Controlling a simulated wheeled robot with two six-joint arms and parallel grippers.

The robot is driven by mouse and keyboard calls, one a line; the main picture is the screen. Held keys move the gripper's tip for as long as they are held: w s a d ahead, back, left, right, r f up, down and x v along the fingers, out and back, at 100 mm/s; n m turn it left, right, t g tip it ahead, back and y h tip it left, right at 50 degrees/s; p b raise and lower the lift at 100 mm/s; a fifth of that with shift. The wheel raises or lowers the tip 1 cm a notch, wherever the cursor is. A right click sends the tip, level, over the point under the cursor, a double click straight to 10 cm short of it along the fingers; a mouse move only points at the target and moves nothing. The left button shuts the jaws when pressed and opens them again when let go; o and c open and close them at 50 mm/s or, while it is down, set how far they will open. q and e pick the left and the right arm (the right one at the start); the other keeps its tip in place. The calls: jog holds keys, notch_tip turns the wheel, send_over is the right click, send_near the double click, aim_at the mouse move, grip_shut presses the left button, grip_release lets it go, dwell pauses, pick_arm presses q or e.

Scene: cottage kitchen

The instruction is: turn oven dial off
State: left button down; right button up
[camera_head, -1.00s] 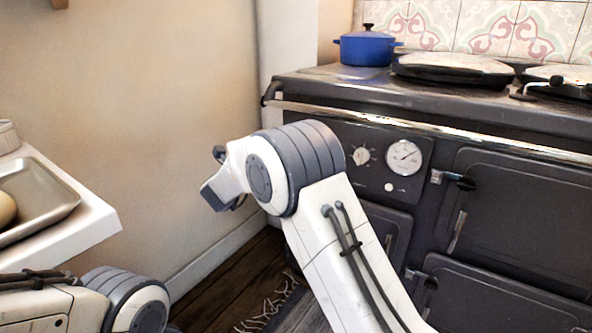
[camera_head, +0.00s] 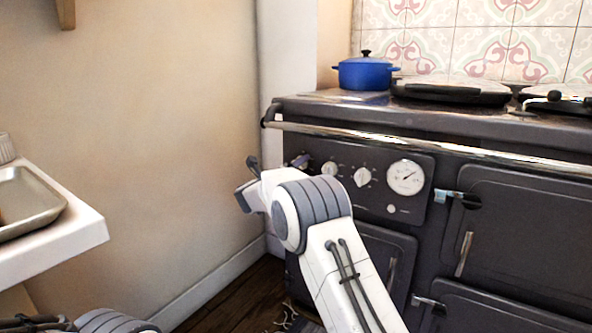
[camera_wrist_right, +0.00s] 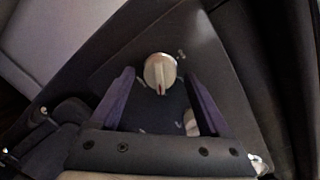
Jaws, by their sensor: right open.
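The dark oven's control panel (camera_head: 385,203) carries pale dials (camera_head: 362,177) and (camera_head: 329,168) beside a round white gauge (camera_head: 405,177). My right arm reaches in front of the panel's left end, its wrist partly hiding that end. In the right wrist view my right gripper (camera_wrist_right: 159,78) is open, with a round pale dial (camera_wrist_right: 160,68) between its two purple fingers. The fingers stand apart on either side of it; I see no contact. The dial's red mark points toward the gripper's base. Another pale knob (camera_wrist_right: 191,123) shows lower right. My left gripper is out of view.
A chrome rail (camera_head: 430,146) runs along the stove front above the panel. A blue pot (camera_head: 365,73) stands on the stove top. A white counter (camera_head: 60,240) with a metal tray (camera_head: 42,216) is at the left. The wall is left of the stove.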

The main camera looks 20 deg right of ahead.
grip_shut()
jog(key=shift+w+a+r+n+g+h+p, duration=0.15)
jog(key=shift+n+g+p, duration=0.25)
jog(key=shift+n+p, duration=3.35)
jog(key=shift+s+n+g+h+p, duration=0.1)
jog(key=shift+n+g+p, duration=0.3)
jog(key=shift+n+p, duration=3.35)
jog(key=shift+w+a+r+n+g+h+p, duration=0.15)
jog(key=shift+n+g+p, duration=0.25)
jog(key=shift+n+p, duration=3.35)
jog(key=shift+s+d+f+p, duration=0.1)
jog(key=shift+f+p, duration=0.1)
jog(key=shift+p, duration=0.1)
grip_release()
jog(key=shift+r, duration=0.15)
